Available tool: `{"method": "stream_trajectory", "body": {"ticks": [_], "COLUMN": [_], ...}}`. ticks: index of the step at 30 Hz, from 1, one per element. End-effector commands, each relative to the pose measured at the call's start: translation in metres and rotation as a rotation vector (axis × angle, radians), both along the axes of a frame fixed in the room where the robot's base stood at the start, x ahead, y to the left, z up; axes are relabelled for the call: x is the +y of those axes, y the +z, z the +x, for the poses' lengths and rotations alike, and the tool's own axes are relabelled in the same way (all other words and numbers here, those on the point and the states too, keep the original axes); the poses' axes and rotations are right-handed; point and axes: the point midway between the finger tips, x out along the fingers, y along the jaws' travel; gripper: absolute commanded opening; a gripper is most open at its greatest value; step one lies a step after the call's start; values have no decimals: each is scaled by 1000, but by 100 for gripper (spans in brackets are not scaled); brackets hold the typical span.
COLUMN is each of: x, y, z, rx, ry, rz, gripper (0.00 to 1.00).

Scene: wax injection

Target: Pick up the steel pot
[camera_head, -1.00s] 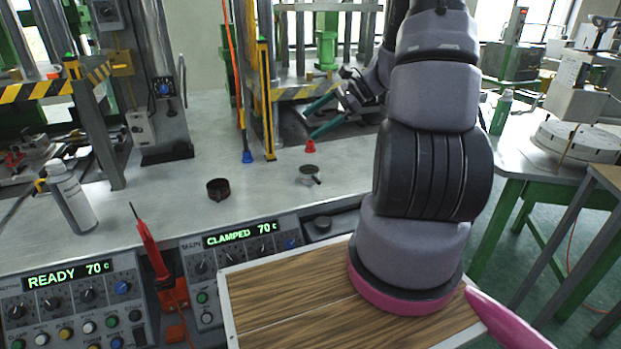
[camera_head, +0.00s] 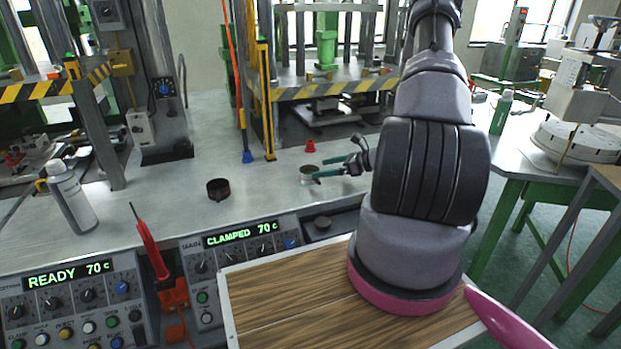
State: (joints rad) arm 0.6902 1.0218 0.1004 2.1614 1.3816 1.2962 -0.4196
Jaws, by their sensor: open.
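The small steel pot (camera_head: 308,170), a low round cup, stands on the grey metal bench near the middle. My gripper (camera_head: 319,168) is low over the bench at the pot's right side, with its two green fingers apart and pointing left. The lower finger's tip overlaps the pot's right side in the picture; I cannot tell if it touches. The pot's handle is hidden or too small to make out behind the fingers.
A dark round cup (camera_head: 218,189) stands to the left on the bench. A small red cone (camera_head: 310,146) stands just behind the pot. A yellow post (camera_head: 265,100) and striped press frame (camera_head: 330,88) rise behind.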

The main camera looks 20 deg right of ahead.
Motion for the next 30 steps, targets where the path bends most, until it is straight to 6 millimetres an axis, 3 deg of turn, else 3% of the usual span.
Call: {"method": "stream_trajectory", "body": {"ticks": [10, 20, 26, 27, 30], "x": [32, 37, 37, 37, 37], "y": [-16, -19, -19, -19, -19], "z": [27, 33, 33, 33, 33], "rx": [0, 0, 0, 0, 0], "ry": [4, 1, 1, 1, 1], "rz": [0, 0, 0, 0, 0], "gripper": [100, 100, 27, 23, 23]}}
